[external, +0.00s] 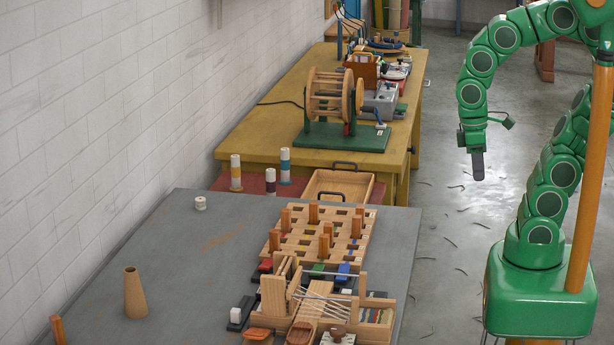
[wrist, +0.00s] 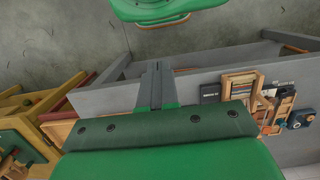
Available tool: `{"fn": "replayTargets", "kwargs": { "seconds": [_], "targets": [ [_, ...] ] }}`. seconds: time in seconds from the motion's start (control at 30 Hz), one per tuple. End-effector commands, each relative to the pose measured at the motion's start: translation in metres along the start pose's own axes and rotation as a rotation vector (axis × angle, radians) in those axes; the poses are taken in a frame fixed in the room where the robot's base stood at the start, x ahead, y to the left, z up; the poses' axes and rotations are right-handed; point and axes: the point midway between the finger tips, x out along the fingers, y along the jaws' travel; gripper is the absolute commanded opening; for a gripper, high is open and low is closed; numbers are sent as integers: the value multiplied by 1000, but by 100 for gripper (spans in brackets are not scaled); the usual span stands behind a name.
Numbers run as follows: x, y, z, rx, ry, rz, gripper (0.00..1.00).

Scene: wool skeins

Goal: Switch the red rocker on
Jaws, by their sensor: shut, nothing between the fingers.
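A small red piece (external: 265,265) on a dark base sits at the near left edge of the slotted wooden board, on the grey table. It looks like the red rocker, but it is too small to tell which way it is tipped. My gripper (external: 477,166) is shut and empty, pointing down over the floor to the right of the tables, well apart from the red piece. In the wrist view my gripper's fingers (wrist: 155,88) are together with nothing between them. I cannot make out the red piece in the wrist view.
The grey table (external: 190,260) holds a slotted wooden board (external: 290,240) with upright pegs, green (external: 318,268) and blue (external: 343,271) pieces, a small loom (external: 320,305) and a cone (external: 134,293). A yellow bench (external: 270,128) with a winder (external: 330,97) stands behind.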

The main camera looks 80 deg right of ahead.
Motion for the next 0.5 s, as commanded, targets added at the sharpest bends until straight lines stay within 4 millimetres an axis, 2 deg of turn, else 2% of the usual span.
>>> {"fn": "replayTargets", "kwargs": {
  "seconds": [0.17,0.5],
  "targets": [
    [-5,-3,-14,-8,1,-9,0],
    [-24,-14,-72,-35,17,-49,0]
  ]
}}
